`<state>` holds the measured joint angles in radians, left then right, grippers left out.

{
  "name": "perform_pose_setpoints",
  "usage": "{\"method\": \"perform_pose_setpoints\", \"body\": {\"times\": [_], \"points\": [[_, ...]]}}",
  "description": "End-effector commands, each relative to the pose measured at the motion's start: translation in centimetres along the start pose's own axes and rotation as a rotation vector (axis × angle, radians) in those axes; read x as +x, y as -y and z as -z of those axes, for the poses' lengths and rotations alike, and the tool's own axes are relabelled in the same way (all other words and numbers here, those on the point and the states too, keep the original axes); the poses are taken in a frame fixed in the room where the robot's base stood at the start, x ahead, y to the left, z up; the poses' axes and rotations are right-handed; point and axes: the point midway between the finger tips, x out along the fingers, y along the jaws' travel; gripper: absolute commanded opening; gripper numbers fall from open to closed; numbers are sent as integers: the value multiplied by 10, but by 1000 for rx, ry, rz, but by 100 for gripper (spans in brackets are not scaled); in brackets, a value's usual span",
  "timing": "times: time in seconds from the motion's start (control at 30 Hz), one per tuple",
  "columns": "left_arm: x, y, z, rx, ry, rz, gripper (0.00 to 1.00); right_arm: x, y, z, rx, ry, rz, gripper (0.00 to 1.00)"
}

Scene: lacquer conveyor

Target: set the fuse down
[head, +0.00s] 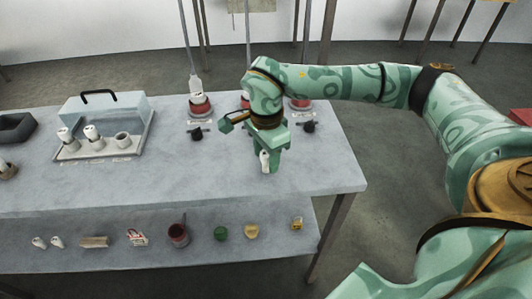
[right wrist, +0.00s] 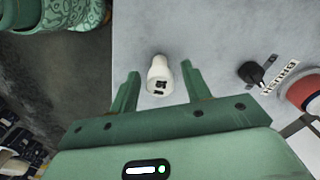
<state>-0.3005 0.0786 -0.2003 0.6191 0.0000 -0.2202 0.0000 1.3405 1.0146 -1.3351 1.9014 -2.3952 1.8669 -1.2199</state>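The white fuse (head: 264,161) is at the right part of the grey upper tabletop, just under my right gripper (head: 269,163). The right wrist view shows the fuse (right wrist: 159,76) between the two green fingertips of that gripper (right wrist: 160,82). A gap shows on each side of the fuse, so the gripper is open and not closed on it. Dark marks show on the fuse's wider end. It appears to rest on the tabletop, though its contact there is hard to see. My left gripper is in neither view.
A tray (head: 72,157) at the left holds two white fuses and an empty-looking socket, with a clear black-handled cover (head: 110,103) behind. Red-topped posts (head: 200,106) and black knobs (head: 196,133) line the back. Small items lie on the lower shelf (head: 120,262). The tabletop's middle is clear.

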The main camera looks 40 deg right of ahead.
Motion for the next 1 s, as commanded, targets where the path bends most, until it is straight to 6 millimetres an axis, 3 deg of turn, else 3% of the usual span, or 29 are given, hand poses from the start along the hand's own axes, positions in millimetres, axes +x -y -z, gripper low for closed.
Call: {"method": "perform_pose_setpoints", "body": {"times": [0.17, 0.23, 0.5, 0.7, 1.0], "points": [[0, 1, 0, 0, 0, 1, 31, -4, 0, 0, -1, 1, 2, 48], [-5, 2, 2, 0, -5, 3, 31, -14, 1, 0, -1, 1, 6, 48], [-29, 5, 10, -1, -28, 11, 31, -79, 1, 0, 0, 1, 9, 48], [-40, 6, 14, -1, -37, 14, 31, -114, 1, 0, 0, 1, 6, 48], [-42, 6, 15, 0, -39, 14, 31, -124, 0, 0, 0, 1, 0, 48]]}}
